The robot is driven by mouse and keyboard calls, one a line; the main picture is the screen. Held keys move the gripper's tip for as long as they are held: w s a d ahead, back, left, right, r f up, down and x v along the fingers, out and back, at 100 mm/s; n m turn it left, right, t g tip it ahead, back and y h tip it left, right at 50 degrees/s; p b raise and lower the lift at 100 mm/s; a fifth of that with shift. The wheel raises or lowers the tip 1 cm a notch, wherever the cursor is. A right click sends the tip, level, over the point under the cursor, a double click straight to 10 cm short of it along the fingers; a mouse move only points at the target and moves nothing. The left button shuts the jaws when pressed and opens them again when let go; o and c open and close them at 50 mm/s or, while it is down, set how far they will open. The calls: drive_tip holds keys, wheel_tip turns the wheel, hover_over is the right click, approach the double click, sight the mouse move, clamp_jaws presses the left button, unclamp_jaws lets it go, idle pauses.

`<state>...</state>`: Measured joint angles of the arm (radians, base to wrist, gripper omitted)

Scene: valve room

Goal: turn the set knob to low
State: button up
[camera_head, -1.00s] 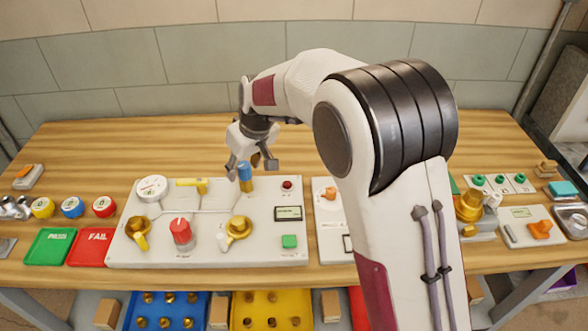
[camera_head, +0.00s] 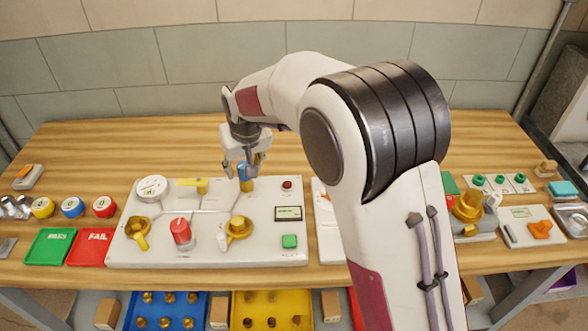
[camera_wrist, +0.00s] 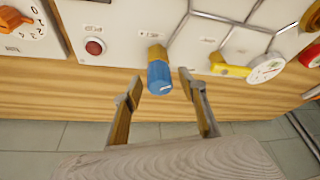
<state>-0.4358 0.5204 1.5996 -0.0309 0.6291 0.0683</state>
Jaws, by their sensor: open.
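A blue knob (camera_head: 245,176) with a brass-yellow neck stands at the back edge of the white panel (camera_head: 270,255). In the wrist view the blue knob (camera_wrist: 160,80) carries a small white mark, too small to read. My gripper (camera_head: 243,164) is open right at the blue knob. In the wrist view its two fingertips (camera_wrist: 164,92) are spread on either side of the knob's end, with gaps on both sides. A red knob (camera_head: 181,231) stands at the panel's front. The labels are too small to tell which knob is the set knob.
The panel also bears a white gauge (camera_head: 151,188), a yellow lever (camera_head: 191,184), two brass valves (camera_head: 239,228), a red button (camera_head: 287,185) and a green button (camera_head: 289,241). An orange dial (camera_wrist: 18,20) sits on a neighbouring panel. The wood behind the panel is clear.

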drive_tip(key=shift+m+h, duration=0.8)
drive_tip(key=shift+m, duration=1.2)
drive_tip(key=shift+m+h, duration=0.5)
drive_tip(key=shift+m, duration=0.7)
drive_tip(key=shift+m, duration=0.4)
drive_tip(key=d+v, duration=0.1)
drive_tip(key=v, duration=0.7)
drive_tip(key=d+f+m+g+y, duration=0.1)
drive_tip(key=d+f+m, duration=0.1)
drive_tip(key=d+m, duration=0.1)
drive_tip(key=d+f+m+g+y, duration=0.1)
drive_tip(key=d+f+m, duration=0.1)
drive_tip(key=m, duration=0.4)
drive_tip(key=d+f+m+g+y, duration=0.1)
drive_tip(key=d+f+m, duration=0.1)
drive_tip(key=d+m, duration=0.2)
drive_tip(key=shift+s+d+m+y, duration=0.2)
drive_tip(key=shift+s+m+y, duration=0.1)
drive_tip(key=shift+s+m, duration=0.1)
drive_tip(key=shift+w+d+f+m+y, duration=0.15)
drive_tip(key=shift+d+m+y, duration=0.35)
drive_tip(key=shift+m, duration=0.55)
drive_tip(key=shift+w+d+f+m+y, duration=0.1)
drive_tip(key=shift+w+d+m+y, duration=0.15)
drive_tip(key=shift+d+m, duration=0.6)
drive_tip(key=shift+a, duration=0.25)
